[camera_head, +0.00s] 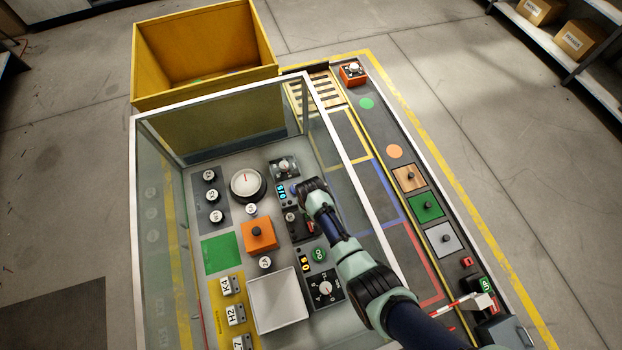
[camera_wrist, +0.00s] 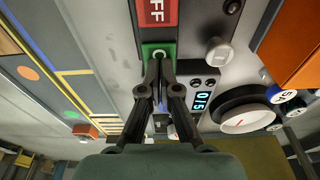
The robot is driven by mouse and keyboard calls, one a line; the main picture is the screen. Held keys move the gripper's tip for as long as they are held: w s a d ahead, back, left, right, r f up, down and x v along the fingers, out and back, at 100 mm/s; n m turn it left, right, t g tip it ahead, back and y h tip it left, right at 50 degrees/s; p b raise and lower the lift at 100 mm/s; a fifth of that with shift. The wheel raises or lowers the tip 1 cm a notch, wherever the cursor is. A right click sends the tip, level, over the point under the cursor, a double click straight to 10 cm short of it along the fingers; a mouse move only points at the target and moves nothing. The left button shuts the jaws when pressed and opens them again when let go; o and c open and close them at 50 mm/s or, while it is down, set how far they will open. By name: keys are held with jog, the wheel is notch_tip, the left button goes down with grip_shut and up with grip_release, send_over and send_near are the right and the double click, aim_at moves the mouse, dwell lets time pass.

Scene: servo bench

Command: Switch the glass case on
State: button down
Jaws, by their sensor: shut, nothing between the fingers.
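The glass case (camera_head: 152,104) is a large, clear-walled box with a pale frame, around a panel of controls. Inside it is a rocker switch with a red OFF half (camera_head: 311,228), which also shows in the wrist view (camera_wrist: 157,12), and a green half (camera_wrist: 150,50) marked with a partly covered letter. My gripper (camera_wrist: 160,66) is shut and empty, its fingertips at the green half. I cannot tell whether they touch it or which half is pressed. In the head view my arm hides the fingertips and the green half.
A white dial (camera_head: 246,183), an orange block (camera_head: 259,234) and a blue-lit display (camera_wrist: 205,102) stand near the switch. A round grey knob (camera_wrist: 218,51) is close beside my fingers. A yellow bin (camera_head: 150,60) stands behind the case. Coloured pads line the strip at right.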

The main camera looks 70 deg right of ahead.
jog(key=shift+f, duration=0.2)
notch_tip(320, 180, up, 7)
jog(key=p, duration=0.7)
jog(key=shift+r, duration=0.1)
dwell(0.4)
